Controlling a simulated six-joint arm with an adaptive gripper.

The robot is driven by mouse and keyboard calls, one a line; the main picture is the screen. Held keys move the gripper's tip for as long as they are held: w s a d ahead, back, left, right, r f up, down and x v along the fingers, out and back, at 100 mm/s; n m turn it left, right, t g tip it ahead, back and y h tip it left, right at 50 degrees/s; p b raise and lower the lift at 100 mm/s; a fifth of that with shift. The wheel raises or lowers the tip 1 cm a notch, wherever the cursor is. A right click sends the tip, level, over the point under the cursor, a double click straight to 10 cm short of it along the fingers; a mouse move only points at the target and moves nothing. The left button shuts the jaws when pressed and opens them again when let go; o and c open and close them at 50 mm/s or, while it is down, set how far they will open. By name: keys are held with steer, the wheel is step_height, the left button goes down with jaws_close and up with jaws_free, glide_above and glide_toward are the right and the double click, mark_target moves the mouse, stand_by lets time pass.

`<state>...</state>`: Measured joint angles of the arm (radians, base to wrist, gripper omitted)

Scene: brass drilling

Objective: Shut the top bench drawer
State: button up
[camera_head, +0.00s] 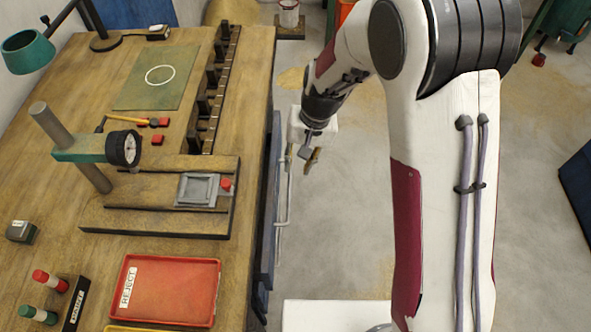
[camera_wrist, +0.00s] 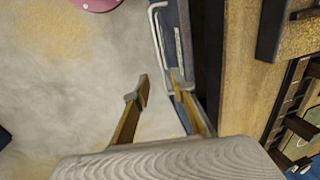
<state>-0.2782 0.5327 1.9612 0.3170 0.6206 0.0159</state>
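The top bench drawer's blue front (camera_head: 268,190) stands out a little from the bench's right side. A pale bar handle (camera_head: 284,205) runs along it. In the wrist view the drawer front (camera_wrist: 178,30) and handle (camera_wrist: 153,25) lie above the fingers, with a dark gap between front and bench edge. My gripper (camera_head: 307,157) is beside the drawer front, on its outer side, near the handle. In the wrist view my gripper (camera_wrist: 160,92) has its fingers apart with nothing held between them. The right finger overlaps the drawer front; I cannot tell whether it touches.
The wooden bench top (camera_head: 60,170) holds a dial gauge stand (camera_head: 123,148), a grey fixture (camera_head: 198,190), a red reject tray (camera_head: 165,290) and a black rack (camera_head: 212,90). The concrete floor (camera_head: 340,220) right of the drawer is clear near my gripper. A white surface (camera_head: 325,315) lies in front.

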steer(key=shift+d+r, duration=0.15)
steer(key=shift+r, duration=0.55)
steer(key=shift+d+r, duration=0.1)
steer(key=shift+r, duration=0.55)
